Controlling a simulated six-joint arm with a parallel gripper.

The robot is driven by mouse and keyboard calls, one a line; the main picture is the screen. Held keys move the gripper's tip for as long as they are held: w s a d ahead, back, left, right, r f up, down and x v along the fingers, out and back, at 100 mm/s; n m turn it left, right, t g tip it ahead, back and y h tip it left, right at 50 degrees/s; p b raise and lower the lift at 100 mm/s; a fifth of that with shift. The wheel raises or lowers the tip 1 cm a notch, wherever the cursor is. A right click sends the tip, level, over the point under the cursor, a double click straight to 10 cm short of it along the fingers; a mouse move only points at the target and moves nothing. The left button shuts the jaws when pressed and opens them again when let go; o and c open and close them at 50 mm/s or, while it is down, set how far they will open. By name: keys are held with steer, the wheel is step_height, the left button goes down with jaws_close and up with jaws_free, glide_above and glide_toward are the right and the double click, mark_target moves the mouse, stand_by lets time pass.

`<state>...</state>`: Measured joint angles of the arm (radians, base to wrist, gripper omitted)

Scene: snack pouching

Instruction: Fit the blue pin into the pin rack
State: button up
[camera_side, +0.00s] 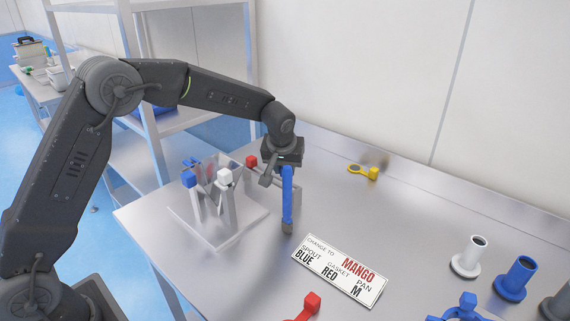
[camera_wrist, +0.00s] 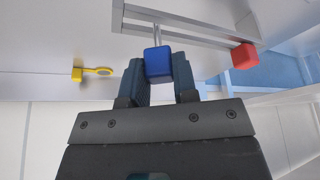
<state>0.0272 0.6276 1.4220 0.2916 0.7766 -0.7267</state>
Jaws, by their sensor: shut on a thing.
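My gripper (camera_side: 287,228) points down over the table and is shut on the blue pin. In the wrist view, the pin's blue cube head (camera_wrist: 158,62) sits between the two dark fingers. A thin grey shaft shows just past the cube. In the side view, my fingers hide the pin, or I cannot tell them apart. A metal rack frame (camera_wrist: 190,36) lies beyond the fingers in the wrist view, with a red cube head (camera_wrist: 244,57) at its end. In the side view, the red cube (camera_side: 251,161) shows left of my gripper. I cannot tell whether the pin touches the frame.
A pale stand (camera_side: 233,238) with blue and white cube-topped parts stands to the left. A sign (camera_side: 340,270) lies in front. A yellow ring tool (camera_side: 363,172) lies behind right. Red and blue tools and several spouts are at lower right. The table's centre right is clear.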

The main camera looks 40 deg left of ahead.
steer(key=shift+f, duration=1.35)
steer(key=o, duration=1)
steer(key=v, duration=1.3)
steer(key=shift+r, duration=0.35)
steer(key=shift+s+d, duration=0.15)
